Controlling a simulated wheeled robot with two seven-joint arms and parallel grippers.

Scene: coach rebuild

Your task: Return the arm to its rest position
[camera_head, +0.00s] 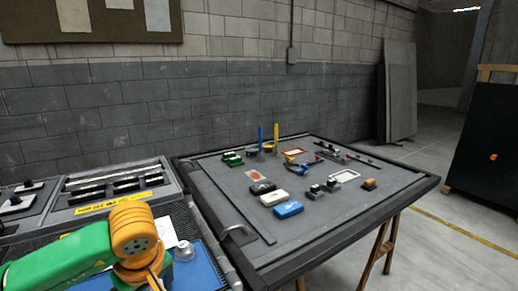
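A green arm with a ribbed orange joint (135,232) comes in from the left at the bottom of the view. It looks like my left arm, and it is over the blue mat (207,272) at the lower left. Its lower end runs out of the bottom edge, and no fingertips show. My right arm and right gripper are not in view.
A dark table (308,224) holds a blue block (289,209), a white block (273,197), a dark block (263,187), an orange piece (369,184) and several other small parts. A grey case (115,187) stands at the left. A silver knob (184,251) is beside the orange joint.

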